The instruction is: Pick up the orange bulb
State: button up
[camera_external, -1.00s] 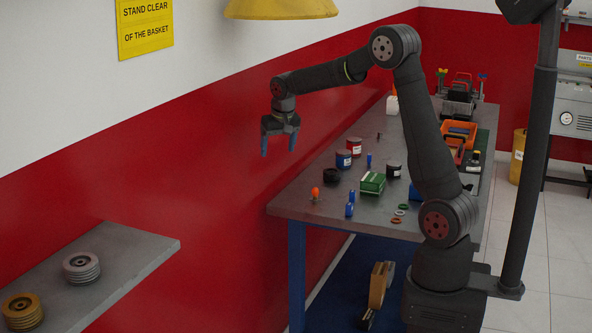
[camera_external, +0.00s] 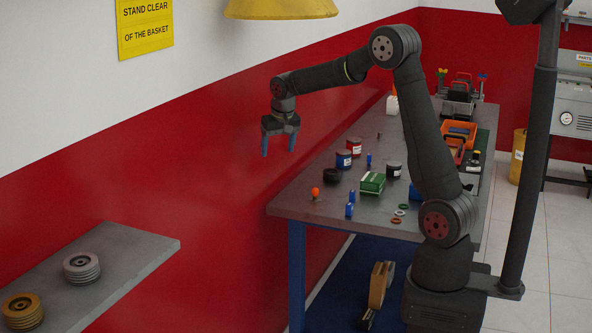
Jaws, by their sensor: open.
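The orange bulb (camera_external: 315,192) stands near the front left corner of the grey workbench (camera_external: 300,210). It is small and round with a paler base below. My gripper (camera_external: 279,150) hangs from the arm with its fingers pointing down. It is open and empty, up and to the left of the bulb in the picture, and apart from it. Nothing hides the bulb.
Blue bulbs (camera_external: 350,210), a green box (camera_external: 372,182), a black ring-shaped item (camera_external: 332,175), and tins (camera_external: 343,159) stand around on the bench. An orange tray (camera_external: 459,132) is further back. A grey shelf (camera_external: 130,245) with spools is at lower left. A yellow lamp-like cover (camera_external: 281,9) hangs above.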

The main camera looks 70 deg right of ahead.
jog(key=c, duration=0.4)
jog(key=shift+c, duration=0.2)
jog(key=n+t, duration=0.1)
jog(key=n, duration=0.1)
send_over(317, 190)
jog(key=s+a, duration=0.3)
jog(key=s, duration=0.2)
notch_tip(317, 190, down, 5)
jog(key=shift+t, duration=0.3)
jog(key=x, duration=1.6)
jog(key=shift+s+d+f, duration=0.1)
jog(key=shift+d+f, duration=0.15)
jog(key=shift+f, duration=0.2)
